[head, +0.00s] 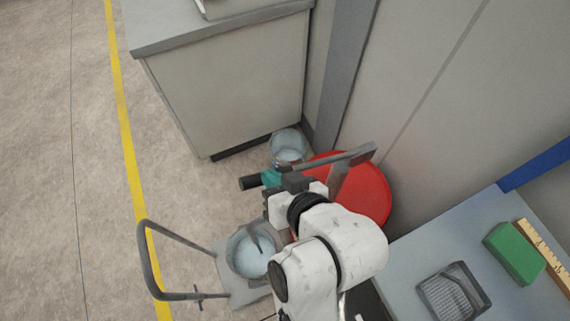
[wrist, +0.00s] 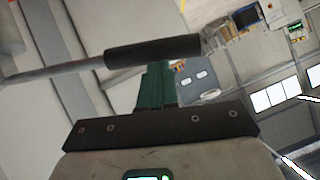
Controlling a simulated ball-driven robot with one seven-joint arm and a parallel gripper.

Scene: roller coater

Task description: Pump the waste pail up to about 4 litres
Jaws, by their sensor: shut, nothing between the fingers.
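A red drum (head: 365,190) stands against the wall, partly hidden by my arm. A grey pump lever (head: 325,157) with a black grip (head: 249,183) reaches across above it. A pail (head: 243,262) with pale liquid stands on a low grey trolley, with a grey spout (head: 256,238) over it. A second pail (head: 288,145) stands on the floor by the cabinet; I cannot tell which is the waste pail or read a level. My gripper (head: 271,178) has its teal fingers shut and empty beside the lever. In the wrist view the black grip (wrist: 152,50) crosses just past the fingertips (wrist: 155,70); contact is unclear.
The trolley's bent handle (head: 145,255) stands out to the left. A grey cabinet (head: 225,95) is at the back. Floor left of the yellow line is clear.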

